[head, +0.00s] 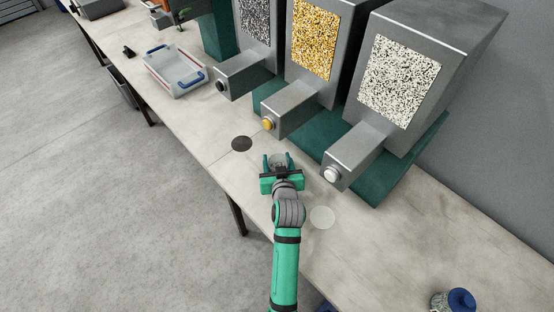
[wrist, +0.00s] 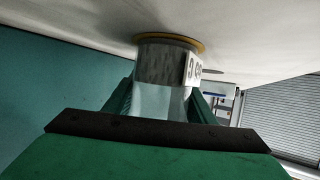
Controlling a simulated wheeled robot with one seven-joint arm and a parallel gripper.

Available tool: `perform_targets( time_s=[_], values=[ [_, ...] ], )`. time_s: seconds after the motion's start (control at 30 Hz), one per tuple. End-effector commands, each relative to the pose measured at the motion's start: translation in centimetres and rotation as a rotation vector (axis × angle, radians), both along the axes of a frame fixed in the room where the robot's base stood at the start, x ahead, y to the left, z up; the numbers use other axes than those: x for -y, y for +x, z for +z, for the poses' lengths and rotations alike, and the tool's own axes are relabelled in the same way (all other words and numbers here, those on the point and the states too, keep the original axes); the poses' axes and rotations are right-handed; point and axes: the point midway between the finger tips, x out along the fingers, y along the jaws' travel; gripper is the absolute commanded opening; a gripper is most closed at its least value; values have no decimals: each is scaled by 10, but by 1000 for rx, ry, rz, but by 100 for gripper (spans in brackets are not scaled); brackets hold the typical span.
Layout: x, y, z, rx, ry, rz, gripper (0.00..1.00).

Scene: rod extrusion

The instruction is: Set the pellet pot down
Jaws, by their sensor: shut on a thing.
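The pellet pot (head: 281,161) is a clear, squat pot between the fingers of my gripper (head: 280,167), over the worktop. In the wrist view the pot (wrist: 165,65) carries a white label with dark marks, partly turned away. My gripper (wrist: 160,105) is shut on its sides. The picture there is upside down, with the worktop at the top. The pot's base is at a yellow round mark (wrist: 200,46), whose rim shows around it. The pot looks upright. I cannot tell whether it touches the mark or sits just above it.
Three grey hoppers with dark, yellow (head: 314,40) and white (head: 398,80) pellets stand behind, their spouts jutting forward. A dark disc (head: 242,143) and a pale disc (head: 322,217) flank the gripper. A clear tray (head: 175,73) is at upper left; a blue-lidded jar (head: 461,298) is at lower right.

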Motion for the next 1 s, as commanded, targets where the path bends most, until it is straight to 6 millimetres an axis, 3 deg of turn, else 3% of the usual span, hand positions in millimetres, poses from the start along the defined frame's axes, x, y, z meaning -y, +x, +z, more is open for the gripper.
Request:
perform_targets(
  time_s=[0.27, 0.3, 0.37, 0.73, 1.0],
  values=[
    [0, 0, -2, 2, 0, 0, 12],
    [0, 0, -2, 1, 0, 0, 57],
    [0, 0, -2, 1, 0, 0, 69],
    [0, 0, 2, 1, 0, 0, 69],
    [7, -39, 17, 1, -1, -2, 69]
  ],
)
